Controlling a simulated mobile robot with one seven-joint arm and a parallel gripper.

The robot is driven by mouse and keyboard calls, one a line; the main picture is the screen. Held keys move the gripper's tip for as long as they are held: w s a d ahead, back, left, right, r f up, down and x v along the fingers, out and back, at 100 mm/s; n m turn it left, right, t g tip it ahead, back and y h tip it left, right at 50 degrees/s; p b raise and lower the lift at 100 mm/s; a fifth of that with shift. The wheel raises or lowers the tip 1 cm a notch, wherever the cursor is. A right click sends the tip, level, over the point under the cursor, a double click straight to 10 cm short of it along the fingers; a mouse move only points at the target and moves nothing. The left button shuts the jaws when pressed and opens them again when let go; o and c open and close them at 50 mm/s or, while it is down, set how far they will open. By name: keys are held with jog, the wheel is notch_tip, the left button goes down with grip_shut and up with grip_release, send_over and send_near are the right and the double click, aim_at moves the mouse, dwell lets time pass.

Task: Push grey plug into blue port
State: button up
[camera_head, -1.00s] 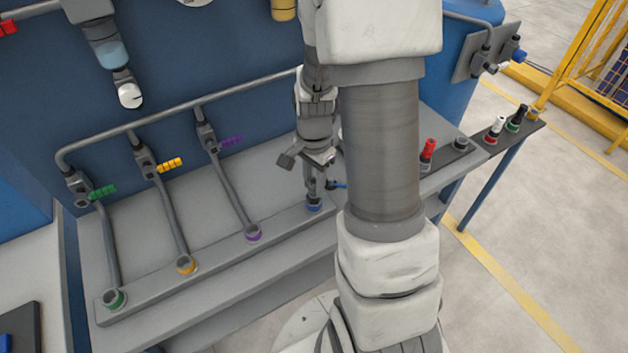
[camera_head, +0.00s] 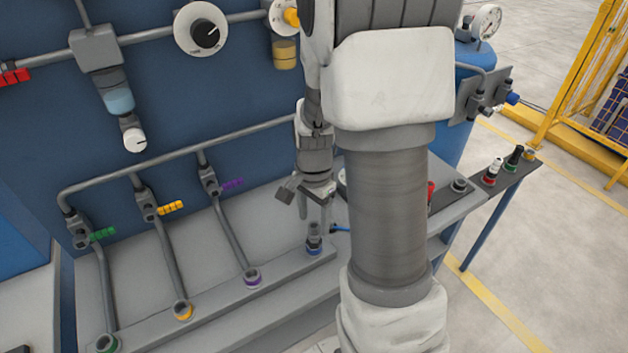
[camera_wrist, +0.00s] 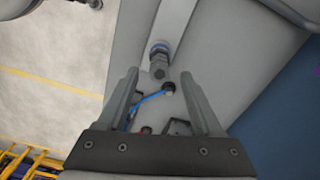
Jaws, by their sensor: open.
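The grey plug (camera_head: 314,232) stands upright at the blue port (camera_head: 314,249), at the right end of the low rail. In the wrist view the grey plug (camera_wrist: 159,67) lines up with the blue port's ring (camera_wrist: 159,47), beyond my fingertips. I cannot tell how deep the plug sits. My gripper (camera_head: 314,212) is above the plug, with its fingers pointing down. In the wrist view my gripper (camera_wrist: 158,78) is open, its two fingers apart with nothing held between them.
Purple (camera_head: 252,277), yellow (camera_head: 183,311) and green (camera_head: 107,344) ports lie along the rail to the left, with pipes and coloured valve handles behind. A blue hose (camera_head: 340,229) lies just right of the plug. My arm hides part of the bench.

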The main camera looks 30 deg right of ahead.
notch_tip(320, 180, up, 14)
jog(key=p, duration=0.2)
jog(key=s+a+r+n+t, duration=0.5)
jog(key=s+a+r+n, duration=0.4)
jog(key=s+n, duration=0.3)
jog(key=shift+s+a+n+t, duration=0.15)
jog(key=shift+a+n+t, duration=0.15)
jog(key=shift+a+n, duration=0.75)
jog(key=shift+d+n, duration=0.25)
